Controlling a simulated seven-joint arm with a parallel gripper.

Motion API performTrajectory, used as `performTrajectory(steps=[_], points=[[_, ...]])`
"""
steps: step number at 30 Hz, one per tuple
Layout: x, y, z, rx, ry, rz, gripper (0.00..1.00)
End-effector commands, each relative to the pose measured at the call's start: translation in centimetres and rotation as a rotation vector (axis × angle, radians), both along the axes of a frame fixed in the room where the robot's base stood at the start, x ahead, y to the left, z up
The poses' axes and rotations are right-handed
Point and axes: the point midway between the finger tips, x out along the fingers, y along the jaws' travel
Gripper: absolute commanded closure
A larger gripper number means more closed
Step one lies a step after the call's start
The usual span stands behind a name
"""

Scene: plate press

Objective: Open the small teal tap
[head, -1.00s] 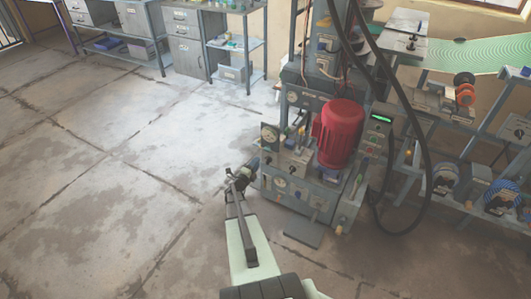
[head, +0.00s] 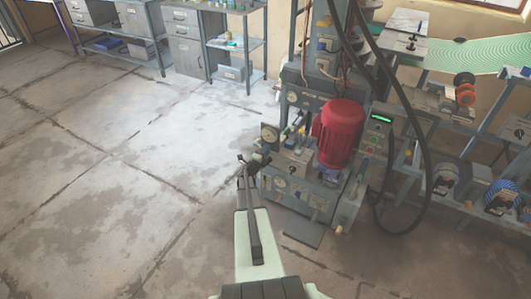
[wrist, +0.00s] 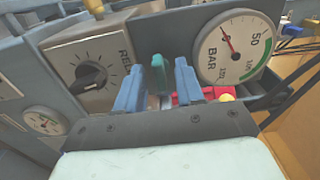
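The small teal tap (wrist: 157,72) shows in the wrist view as an upright teal handle with a darker part below it. My gripper (wrist: 159,64) has its two blue fingers apart, one on each side of the teal handle in the picture. A gap shows on both sides, so it does not look gripped. I cannot tell how deep the handle sits between the fingers. In the head view my gripper (head: 254,161) is at the front left of the press machine (head: 318,203). The tap is too small or hidden there to make out.
A round BAR gauge (wrist: 234,46) is right of the fingers, and a box with a black dial knob (wrist: 91,76) is to the left. A red part (wrist: 188,97) lies low behind the right finger. A red motor (head: 339,133) stands on the machine. Floor at left is clear.

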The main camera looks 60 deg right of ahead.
Motion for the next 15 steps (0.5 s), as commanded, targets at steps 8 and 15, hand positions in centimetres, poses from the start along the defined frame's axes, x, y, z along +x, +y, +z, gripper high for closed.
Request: performTrajectory(steps=[8, 15], points=[[0.00, 0.02, 0.01, 0.000, 0.000, 0.000, 0.79], [0.00, 0.01, 0.01, 0.000, 0.000, 0.000, 1.00]])
